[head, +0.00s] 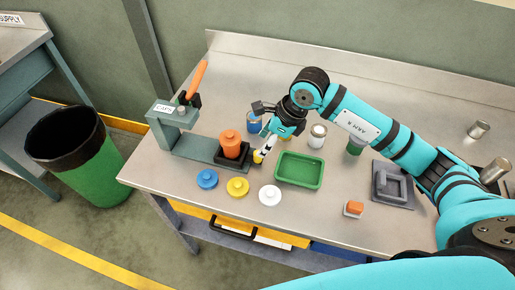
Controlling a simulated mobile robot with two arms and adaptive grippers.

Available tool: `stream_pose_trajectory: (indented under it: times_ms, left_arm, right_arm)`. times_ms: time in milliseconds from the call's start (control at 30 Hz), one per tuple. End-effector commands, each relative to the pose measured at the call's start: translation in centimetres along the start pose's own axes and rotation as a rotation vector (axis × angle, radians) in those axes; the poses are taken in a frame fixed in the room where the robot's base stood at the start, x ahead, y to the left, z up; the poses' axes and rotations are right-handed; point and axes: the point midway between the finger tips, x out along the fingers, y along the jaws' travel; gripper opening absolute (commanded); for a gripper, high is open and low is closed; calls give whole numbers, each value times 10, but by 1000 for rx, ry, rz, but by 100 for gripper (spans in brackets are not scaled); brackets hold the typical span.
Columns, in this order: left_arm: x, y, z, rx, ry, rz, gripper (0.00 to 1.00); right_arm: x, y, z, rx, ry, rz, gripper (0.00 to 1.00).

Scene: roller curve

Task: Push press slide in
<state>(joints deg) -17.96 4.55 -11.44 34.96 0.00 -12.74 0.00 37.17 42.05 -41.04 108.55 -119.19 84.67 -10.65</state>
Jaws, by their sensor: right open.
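The press (172,117) stands at the left of the table, with a raised orange lever (196,80) and a small label on its frame. A grey rail (196,149) runs from it to the right. The black slide (232,159) sits toward the rail's right end, outside the press, and carries an orange jar (231,143). A small yellow knob (257,157) shows at the slide's right side. My right gripper (264,154) is open, with its fingertips close beside the knob. I cannot tell whether they touch. My left gripper is not in view.
Blue (207,178), yellow (238,187) and white (270,195) lids lie in front of the rail. A green tray (299,183) is right of the slide. Blue (254,122) and white (317,136) jars stand behind. A green bin (85,165) stands left of the table.

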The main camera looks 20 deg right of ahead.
Motion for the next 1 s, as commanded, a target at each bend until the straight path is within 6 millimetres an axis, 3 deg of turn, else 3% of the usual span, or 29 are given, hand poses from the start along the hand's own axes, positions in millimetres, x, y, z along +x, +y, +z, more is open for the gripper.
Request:
stream_pose_trajectory:
  times_ms: [100, 233, 433, 733, 1000]
  left_arm:
    - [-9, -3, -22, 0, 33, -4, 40]
    - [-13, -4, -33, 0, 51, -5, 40]
    - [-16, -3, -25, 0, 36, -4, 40]
    - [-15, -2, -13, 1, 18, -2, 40]
    - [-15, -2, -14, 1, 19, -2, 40]
  right_arm:
    - [23, 2, 1, 2, 0, 6, 47]
    - [44, 1, 0, 1, 1, 3, 47]
    - [61, 0, 0, -1, 0, 0, 47]
    - [64, 0, 0, -1, -1, 0, 47]
    - [64, 0, 0, -1, 0, 0, 13]
